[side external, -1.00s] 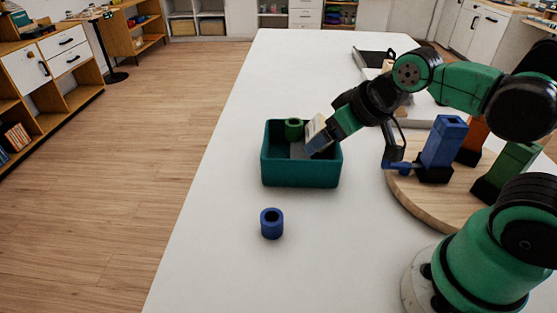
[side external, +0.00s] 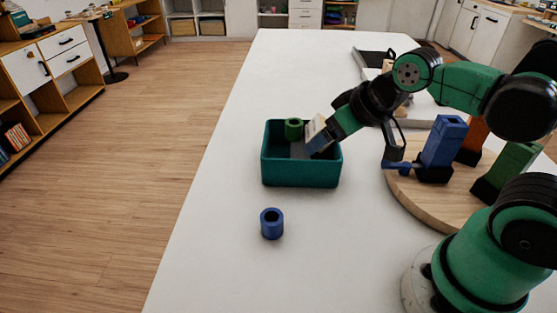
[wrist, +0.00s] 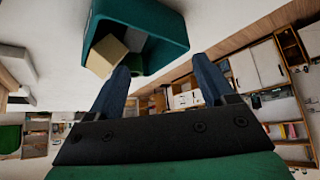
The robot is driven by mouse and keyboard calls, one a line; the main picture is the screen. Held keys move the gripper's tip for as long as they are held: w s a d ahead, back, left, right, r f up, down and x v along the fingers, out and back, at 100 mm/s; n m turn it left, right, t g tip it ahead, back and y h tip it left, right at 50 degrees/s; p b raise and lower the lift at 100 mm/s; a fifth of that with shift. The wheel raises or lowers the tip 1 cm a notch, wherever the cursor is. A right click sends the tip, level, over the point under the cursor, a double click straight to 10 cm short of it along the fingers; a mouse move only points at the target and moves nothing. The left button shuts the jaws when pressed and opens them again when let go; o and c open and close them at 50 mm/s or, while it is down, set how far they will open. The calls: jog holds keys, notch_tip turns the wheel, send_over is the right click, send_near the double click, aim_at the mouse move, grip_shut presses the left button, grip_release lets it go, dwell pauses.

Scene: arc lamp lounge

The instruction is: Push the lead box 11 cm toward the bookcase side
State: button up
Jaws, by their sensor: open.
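The teal open box (side external: 300,171), the only large box in view and seemingly the lead box, stands upright on the white table. It holds a green ring-shaped piece (side external: 293,128) and a cream block. My gripper (side external: 318,147) reaches down from the right at the box's right end. In the wrist view, the two blue fingers of my gripper (wrist: 160,68) are spread with nothing between them. The box (wrist: 155,25) shows upside down beyond the fingertips, with the cream block (wrist: 106,56) at its left. I cannot tell whether a finger touches the box.
A blue hollow cylinder (side external: 272,224) stands in front of the box. A round wooden board (side external: 432,207) with blue, green and orange stands is at right. A dark tray (side external: 372,57) lies farther back. The bookcase (side external: 50,70) is left across the floor. Table left of the box is clear.

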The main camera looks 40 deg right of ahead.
jog(key=shift+r, duration=0.1)
jog(key=c, duration=0.3)
jog(key=shift+w+r, duration=0.25)
jog(key=shift+w, duration=0.1)
jog(key=c, duration=0.4)
jog(key=w+r+n+g, duration=0.1)
jog(key=w, duration=0.1)
jog(key=w+r+n+g, duration=0.1)
jog(key=w, duration=0.1)
jog(key=w+r+n+g, duration=0.1)
jog(key=w+n, duration=0.1)
jog(key=shift+w+d, duration=0.25)
jog(key=shift+w, duration=0.05)
grip_shut()
jog(key=w+f+n+g, duration=0.2)
jog(key=w+n+g, duration=0.2)
jog(key=w, duration=0.3)
jog(key=shift+n, duration=0.5)
jog(key=f, duration=1.1)
jog(key=shift+w+d, duration=0.35)
